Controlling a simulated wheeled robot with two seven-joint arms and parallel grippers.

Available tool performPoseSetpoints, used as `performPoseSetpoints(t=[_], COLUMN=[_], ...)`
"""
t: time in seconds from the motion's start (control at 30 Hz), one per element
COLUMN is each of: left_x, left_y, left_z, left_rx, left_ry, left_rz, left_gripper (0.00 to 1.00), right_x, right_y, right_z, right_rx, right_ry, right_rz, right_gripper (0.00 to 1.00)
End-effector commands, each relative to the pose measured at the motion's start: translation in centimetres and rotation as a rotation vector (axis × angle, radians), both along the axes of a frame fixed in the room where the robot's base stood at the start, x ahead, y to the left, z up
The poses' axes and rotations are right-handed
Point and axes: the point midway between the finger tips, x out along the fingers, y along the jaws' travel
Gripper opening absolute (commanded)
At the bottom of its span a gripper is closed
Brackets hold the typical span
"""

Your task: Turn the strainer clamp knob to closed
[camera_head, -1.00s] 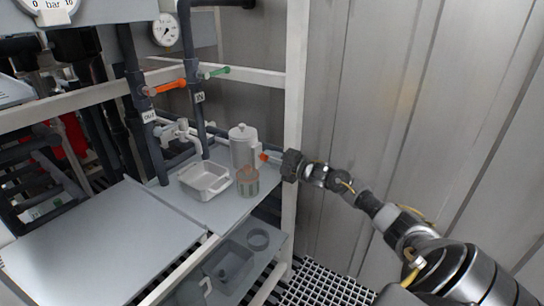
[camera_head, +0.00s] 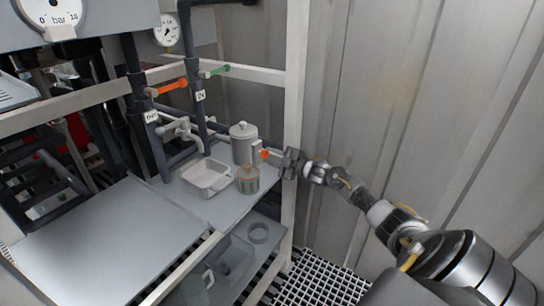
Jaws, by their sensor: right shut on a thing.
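The strainer (camera_head: 243,146), a grey lidded canister, stands upright at the right back of the bench. On its right side is a pale clamp block (camera_head: 257,148) with a small orange knob (camera_head: 264,155). My right gripper (camera_head: 278,164) reaches in from the right, past the white post, with its jaws at the knob side of the strainer. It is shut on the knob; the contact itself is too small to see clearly. My left gripper is not in view.
A jar (camera_head: 248,181) stands in front of the strainer, with a white tray (camera_head: 207,177) to its left. A white frame post (camera_head: 294,120) is close beside my right gripper. Pipes with an orange handle (camera_head: 168,87) and a green handle (camera_head: 215,71) stand behind.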

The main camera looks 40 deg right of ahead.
Motion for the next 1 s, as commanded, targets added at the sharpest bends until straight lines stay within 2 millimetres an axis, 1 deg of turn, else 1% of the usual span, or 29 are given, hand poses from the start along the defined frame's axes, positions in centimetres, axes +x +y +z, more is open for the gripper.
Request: performPoseSetpoints(t=[0.37, 0.4, 0.53, 0.83, 0.93, 1.0], left_x=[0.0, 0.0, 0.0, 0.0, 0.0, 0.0], left_y=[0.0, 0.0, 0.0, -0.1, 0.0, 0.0], left_z=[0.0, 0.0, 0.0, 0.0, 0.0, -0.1], left_rx=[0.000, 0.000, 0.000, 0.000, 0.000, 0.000], left_ry=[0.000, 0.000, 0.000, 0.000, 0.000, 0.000], left_rz=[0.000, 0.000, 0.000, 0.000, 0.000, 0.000], left_gripper=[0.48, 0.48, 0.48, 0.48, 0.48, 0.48], right_x=[0.0, 0.0, 0.0, -0.1, -0.7, -1.6], right_y=[-0.1, -0.1, -0.1, 0.0, -0.2, -0.5], right_z=[0.0, 0.0, 0.0, 0.0, -0.2, -0.2], right_rx=[0.005, 0.005, 0.004, 0.004, 0.003, 0.002], right_ry=[0.001, 0.001, 0.001, 0.001, 0.004, 0.004], right_rz=[-0.003, -0.003, -0.001, 0.000, -0.001, -0.001], right_gripper=[0.07, 0.34, 0.51, 0.52, 0.52, 0.52])
